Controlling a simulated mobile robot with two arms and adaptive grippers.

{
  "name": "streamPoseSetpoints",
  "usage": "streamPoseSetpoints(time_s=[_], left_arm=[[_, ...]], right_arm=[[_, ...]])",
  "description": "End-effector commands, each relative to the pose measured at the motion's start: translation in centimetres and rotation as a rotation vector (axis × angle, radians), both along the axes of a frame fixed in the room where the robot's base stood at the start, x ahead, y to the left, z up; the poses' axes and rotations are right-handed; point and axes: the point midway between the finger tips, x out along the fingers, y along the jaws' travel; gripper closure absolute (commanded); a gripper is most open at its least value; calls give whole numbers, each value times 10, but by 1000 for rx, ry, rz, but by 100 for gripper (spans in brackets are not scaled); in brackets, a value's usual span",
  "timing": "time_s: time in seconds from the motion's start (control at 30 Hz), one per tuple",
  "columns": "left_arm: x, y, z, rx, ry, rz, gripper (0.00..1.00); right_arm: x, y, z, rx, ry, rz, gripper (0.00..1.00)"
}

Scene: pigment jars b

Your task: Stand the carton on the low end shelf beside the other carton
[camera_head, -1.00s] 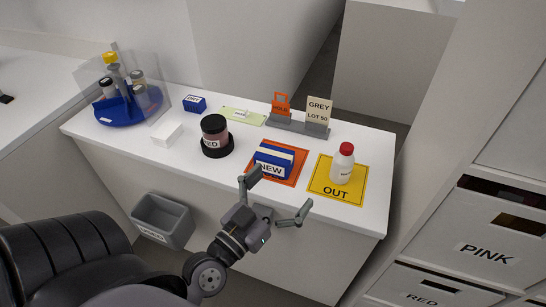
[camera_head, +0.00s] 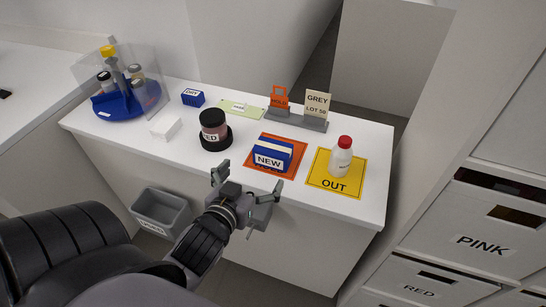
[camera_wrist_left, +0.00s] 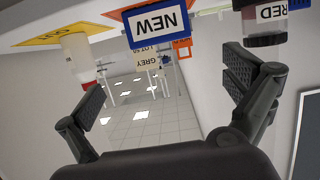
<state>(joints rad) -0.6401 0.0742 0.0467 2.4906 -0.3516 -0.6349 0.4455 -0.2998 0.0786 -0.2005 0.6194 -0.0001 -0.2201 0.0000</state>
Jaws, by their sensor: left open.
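A blue and white carton marked NEW (camera_head: 270,160) stands on the orange mat (camera_head: 296,166) on the white counter. In the left wrist view the NEW carton (camera_wrist_left: 157,24) shows upside down, ahead of the fingers and between their lines. My left gripper (camera_head: 247,182) is open and empty, just in front of the counter's near edge, short of the carton and apart from it. Both its fingers (camera_wrist_left: 165,88) show in the left wrist view. A small blue box marked DRY (camera_head: 193,97) stands at the back of the counter. I cannot make out the low end shelf or a second matching carton. My right gripper is out of view.
A grey sign holder (camera_head: 297,121) is behind. A grey bin (camera_head: 162,211) hangs at the counter front.

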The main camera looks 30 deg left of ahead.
Motion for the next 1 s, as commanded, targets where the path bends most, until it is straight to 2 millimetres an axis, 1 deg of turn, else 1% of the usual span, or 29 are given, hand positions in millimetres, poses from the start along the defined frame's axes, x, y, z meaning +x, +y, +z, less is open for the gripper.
streamPoseSetpoints(time_s=[0.03, 0.33, 0.43, 0.67, 0.83, 0.9, 1.0], left_arm=[[11, 3, 0, 2, 0, -1, 0], [67, 16, -18, 2, 1, -1, 0], [78, 19, -23, 0, 2, 0, 0], [92, 23, -28, 1, 3, -1, 0], [116, 29, -33, 2, 4, -1, 0], [124, 30, -38, 0, 3, -1, 0], [131, 32, -40, 1, 3, -2, 0]], right_arm=[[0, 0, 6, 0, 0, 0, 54], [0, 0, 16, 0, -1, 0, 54], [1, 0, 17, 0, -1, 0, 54], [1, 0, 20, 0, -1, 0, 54], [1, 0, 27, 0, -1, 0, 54], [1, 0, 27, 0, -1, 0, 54], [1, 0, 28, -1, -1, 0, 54]])
